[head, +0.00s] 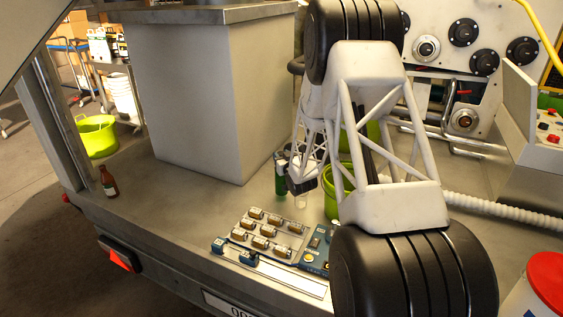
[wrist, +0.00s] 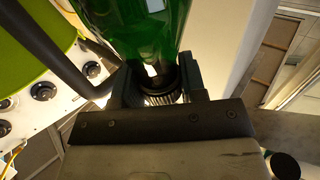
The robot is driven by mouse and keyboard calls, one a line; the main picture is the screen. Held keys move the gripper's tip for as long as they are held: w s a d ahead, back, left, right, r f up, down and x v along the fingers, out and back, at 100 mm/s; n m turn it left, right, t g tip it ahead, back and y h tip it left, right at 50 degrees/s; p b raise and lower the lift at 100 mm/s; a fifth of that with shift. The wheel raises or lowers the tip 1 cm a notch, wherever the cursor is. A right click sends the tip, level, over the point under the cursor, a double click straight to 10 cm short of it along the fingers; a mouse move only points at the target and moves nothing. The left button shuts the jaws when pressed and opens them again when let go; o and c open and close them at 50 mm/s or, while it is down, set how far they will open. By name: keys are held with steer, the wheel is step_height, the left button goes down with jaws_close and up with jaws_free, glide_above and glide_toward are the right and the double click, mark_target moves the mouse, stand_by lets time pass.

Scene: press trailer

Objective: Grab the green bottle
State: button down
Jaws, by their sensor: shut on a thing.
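The green bottle (wrist: 118,35) fills the top middle of the wrist view, between the two dark fingers of my gripper (wrist: 158,88). My gripper is shut on it. In the head view the green bottle (head: 281,180) shows as a small green shape beside the grey box, left of my gripper (head: 297,172). My arm hides part of that area, and I cannot tell there whether the bottle touches the trailer bed.
A green bucket (head: 333,202) stands right of the bottle, partly behind my arm. A tall grey box (head: 205,105) stands to the left. A brown bottle (head: 108,182) stands near the left edge. A blue board (head: 262,240) with small brown parts lies in front.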

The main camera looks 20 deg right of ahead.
steer(key=shift+r, duration=3.9)
steer(key=shift+w+d, duration=0.1)
steer(key=shift+d, duration=0.05)
